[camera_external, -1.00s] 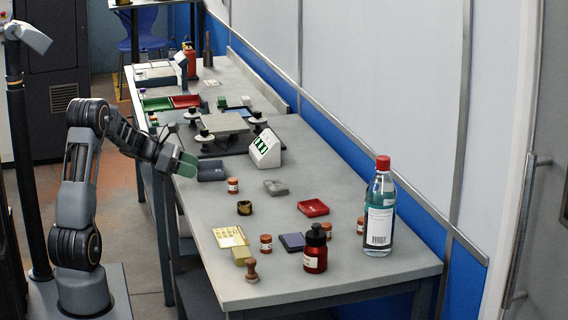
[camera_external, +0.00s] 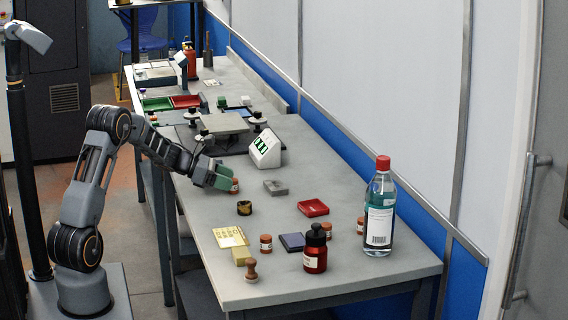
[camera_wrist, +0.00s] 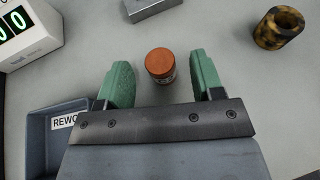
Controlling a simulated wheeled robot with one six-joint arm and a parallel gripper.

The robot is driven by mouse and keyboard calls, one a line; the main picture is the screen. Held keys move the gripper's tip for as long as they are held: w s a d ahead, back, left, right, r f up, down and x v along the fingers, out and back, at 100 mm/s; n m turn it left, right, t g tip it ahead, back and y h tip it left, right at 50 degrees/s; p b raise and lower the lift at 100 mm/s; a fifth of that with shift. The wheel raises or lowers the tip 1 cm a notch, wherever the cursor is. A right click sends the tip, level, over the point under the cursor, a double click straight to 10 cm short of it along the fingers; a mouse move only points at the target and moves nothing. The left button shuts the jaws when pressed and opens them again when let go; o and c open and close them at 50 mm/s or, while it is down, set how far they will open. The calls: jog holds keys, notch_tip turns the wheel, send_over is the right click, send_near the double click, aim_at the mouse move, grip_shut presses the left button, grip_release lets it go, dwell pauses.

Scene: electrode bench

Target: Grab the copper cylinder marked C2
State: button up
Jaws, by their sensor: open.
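A copper cylinder (camera_wrist: 160,65) with a pale label band stands upright on the bench between the green fingertips of my gripper (camera_wrist: 163,80) in the wrist view. Its label is too small to read. My gripper (camera_external: 224,180) is open, with a gap on each side of the cylinder. In the external view the same cylinder (camera_external: 235,186) shows just beyond the fingers, partly hidden. Similar copper cylinders stand farther along the bench, one (camera_external: 266,243) by the yellow card and others (camera_external: 331,230) (camera_external: 361,226) near the bottles; their marks are not legible.
A grey-blue tray labelled REWO... (camera_wrist: 40,135) lies left of my gripper. A white display box (camera_wrist: 28,32), a grey block (camera_wrist: 150,6) and a mottled ring (camera_wrist: 278,28) stand around. A red tray (camera_external: 313,208) and a tall clear bottle (camera_external: 380,210) are farther right.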

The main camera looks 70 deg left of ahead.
jog(key=shift+x, duration=1.2)
jog(key=shift+c, duration=0.2)
jog(key=c, duration=1)
grip_shut()
jog(key=shift+r, duration=0.15)
